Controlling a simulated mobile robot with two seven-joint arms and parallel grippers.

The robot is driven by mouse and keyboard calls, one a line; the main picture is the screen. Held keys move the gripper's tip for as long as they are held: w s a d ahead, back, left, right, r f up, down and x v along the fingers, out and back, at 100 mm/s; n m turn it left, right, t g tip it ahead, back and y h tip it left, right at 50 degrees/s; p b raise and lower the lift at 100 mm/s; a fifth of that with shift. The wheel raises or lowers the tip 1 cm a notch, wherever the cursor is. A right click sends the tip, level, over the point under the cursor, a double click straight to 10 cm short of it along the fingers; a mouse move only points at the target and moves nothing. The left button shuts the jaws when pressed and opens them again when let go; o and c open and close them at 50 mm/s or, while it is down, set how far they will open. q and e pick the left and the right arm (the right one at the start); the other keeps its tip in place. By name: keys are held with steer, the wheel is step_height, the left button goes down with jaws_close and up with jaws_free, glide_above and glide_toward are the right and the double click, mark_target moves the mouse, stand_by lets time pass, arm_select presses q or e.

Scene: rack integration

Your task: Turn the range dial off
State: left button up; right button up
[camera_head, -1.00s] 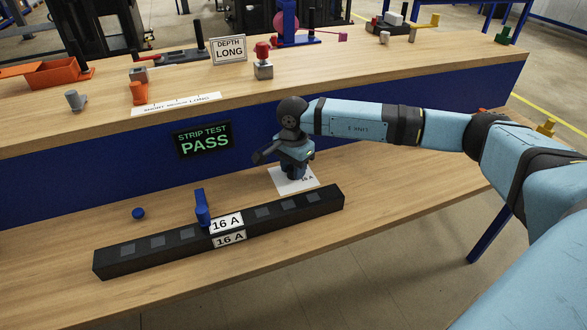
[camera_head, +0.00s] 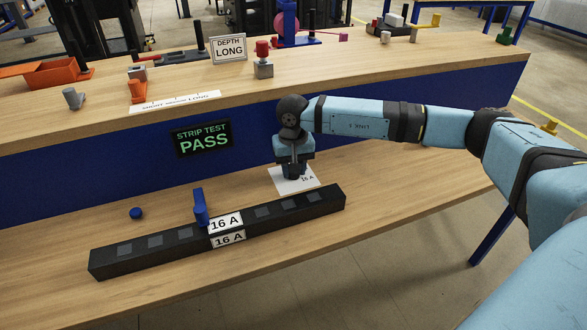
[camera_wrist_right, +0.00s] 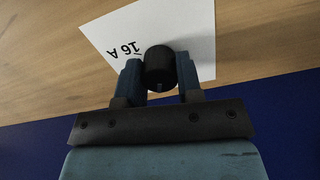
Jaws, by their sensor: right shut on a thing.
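The range dial is a black round knob (camera_wrist_right: 159,64) on a white card (camera_wrist_right: 192,28) printed "16 A". My right gripper (camera_wrist_right: 158,78) is shut on the knob, one finger on each side, in the right wrist view. A small tick on the card lies beside the "16 A" print, left of the knob. In the head view my right gripper (camera_head: 293,172) points down over the same card (camera_head: 304,181), and the knob is mostly hidden beneath it. My left gripper is not in view.
A black power strip (camera_head: 120,265) labelled "16 A" with an upright blue lever (camera_head: 200,207) lies in front. A blue knob (camera_head: 136,213) sits behind it. A "STRIP TEST PASS" display (camera_head: 202,138) is on the blue panel. Bench right of the card is clear.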

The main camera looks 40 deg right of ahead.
steer(key=n, duration=0.3)
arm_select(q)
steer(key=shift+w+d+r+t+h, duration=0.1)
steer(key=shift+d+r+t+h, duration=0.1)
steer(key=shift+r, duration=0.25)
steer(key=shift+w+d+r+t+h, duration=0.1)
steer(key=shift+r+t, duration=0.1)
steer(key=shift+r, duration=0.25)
arm_select(e)
steer(key=shift+n, duration=0.5)
arm_select(q)
steer(key=shift+b, duration=0.3)
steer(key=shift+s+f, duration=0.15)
arm_select(e)
steer(key=o, duration=0.9)
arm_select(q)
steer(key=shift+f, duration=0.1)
arm_select(e)
steer(key=shift+r, duration=0.1)
